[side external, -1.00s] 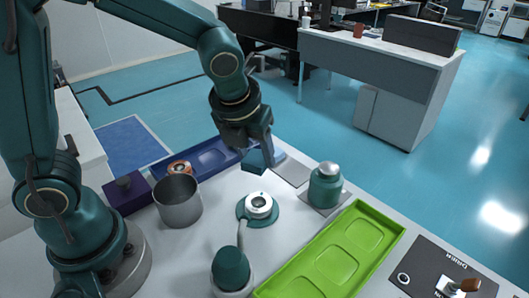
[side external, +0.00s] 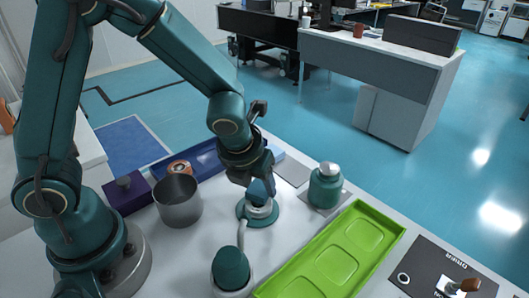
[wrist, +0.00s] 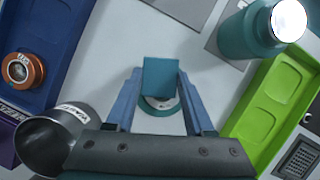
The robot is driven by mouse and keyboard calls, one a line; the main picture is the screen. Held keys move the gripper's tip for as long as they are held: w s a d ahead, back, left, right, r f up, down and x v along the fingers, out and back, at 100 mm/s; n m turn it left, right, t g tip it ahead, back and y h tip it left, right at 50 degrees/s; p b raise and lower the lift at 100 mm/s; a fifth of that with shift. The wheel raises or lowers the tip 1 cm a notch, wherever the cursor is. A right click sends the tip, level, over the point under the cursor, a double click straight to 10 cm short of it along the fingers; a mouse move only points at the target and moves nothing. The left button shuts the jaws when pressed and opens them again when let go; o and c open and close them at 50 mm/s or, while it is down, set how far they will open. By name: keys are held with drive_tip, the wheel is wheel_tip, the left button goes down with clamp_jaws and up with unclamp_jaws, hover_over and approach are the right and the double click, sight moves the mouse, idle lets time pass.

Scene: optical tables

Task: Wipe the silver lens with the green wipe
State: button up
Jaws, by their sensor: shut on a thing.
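My gripper (side external: 257,184) is shut on a teal-green wipe (wrist: 160,76), a small square pad between the fingertips. It points down above the silver lens (side external: 262,211), a short round piece with a pale rim on a round teal stand (side external: 244,218). The wipe is right over the lens and hides most of its top. In the wrist view, part of the lens (wrist: 160,103) shows below the wipe. I cannot tell for sure whether the wipe touches it.
A copper-ringed lens (wrist: 22,70) sits in the blue tray (side external: 206,157). A grey metal cup (side external: 178,203), a teal bottle (side external: 325,188), a teal bulb-shaped thing (side external: 231,269) and a green tray (side external: 338,262) stand around the lens. A purple box (side external: 127,196) is at left.

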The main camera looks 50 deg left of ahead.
sight(260, 206)
drive_tip(key=shift+s+d+r, duration=0.15)
drive_tip(key=shift+s+d, duration=0.15)
drive_tip(key=shift+d, duration=0.05)
drive_tip(key=shift+c, duration=0.6)
drive_tip(key=shift+s+d+f, duration=0.3)
drive_tip(key=shift+s+d, duration=0.15)
drive_tip(key=shift+s, duration=0.1)
drive_tip(key=shift+s+d+r, duration=0.1)
drive_tip(key=shift+s+d, duration=0.45)
drive_tip(key=shift+w+a, duration=1.45)
drive_tip(key=shift+d+r, duration=0.1)
drive_tip(key=shift+r, duration=3.7)
drive_tip(key=shift+f, duration=0.15)
